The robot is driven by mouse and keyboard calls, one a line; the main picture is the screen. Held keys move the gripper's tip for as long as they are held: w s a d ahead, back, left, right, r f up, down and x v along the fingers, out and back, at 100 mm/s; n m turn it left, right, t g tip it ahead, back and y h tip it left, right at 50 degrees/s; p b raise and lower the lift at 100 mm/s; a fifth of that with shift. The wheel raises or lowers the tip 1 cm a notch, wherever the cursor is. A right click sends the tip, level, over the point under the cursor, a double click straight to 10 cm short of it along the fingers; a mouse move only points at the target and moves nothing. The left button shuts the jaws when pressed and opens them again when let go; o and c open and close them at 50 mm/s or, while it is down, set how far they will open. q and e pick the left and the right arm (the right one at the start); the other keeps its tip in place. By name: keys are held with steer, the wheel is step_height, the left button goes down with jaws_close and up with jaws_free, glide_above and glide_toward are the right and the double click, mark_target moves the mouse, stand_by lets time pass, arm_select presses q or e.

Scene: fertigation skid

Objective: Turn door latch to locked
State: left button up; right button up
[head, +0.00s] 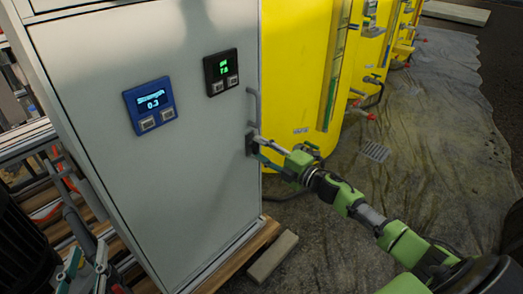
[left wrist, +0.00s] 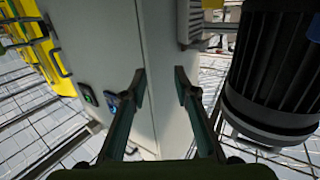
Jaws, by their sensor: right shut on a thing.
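The grey cabinet door (head: 160,190) fills the middle of the head view. Its dark door latch (head: 250,146) sits near the right edge, below a vertical grey pull handle (head: 254,106). My right gripper (head: 259,145) reaches in from the right and is shut on the latch, with its fingers partly covering it. The latch's exact angle is hard to tell. My left gripper (head: 88,252) is low at the left of the head view, away from the latch. In the left wrist view its two fingers (left wrist: 161,84) are apart with nothing between them, and the cabinet (left wrist: 165,60) is behind.
A blue display (head: 150,105) and a black display (head: 221,72) are on the door. Yellow tanks (head: 297,70) stand behind the right arm. A dark ribbed motor (left wrist: 275,70) is close to the left gripper. A grey block (head: 272,257) lies on the floor.

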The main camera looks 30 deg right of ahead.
steer(key=shift+n, duration=0.6)
arm_select(q)
steer(key=shift+d+r, duration=0.1)
steer(key=shift+r, duration=0.4)
steer(key=shift+w+r+t, duration=0.1)
steer(key=shift+t, duration=0.2)
arm_select(e)
steer(key=o, duration=1.1)
steer(key=shift+s, duration=0.1)
steer(key=v, duration=1.1)
steer(key=shift+s+d, duration=0.1)
steer(key=shift+s, duration=0.3)
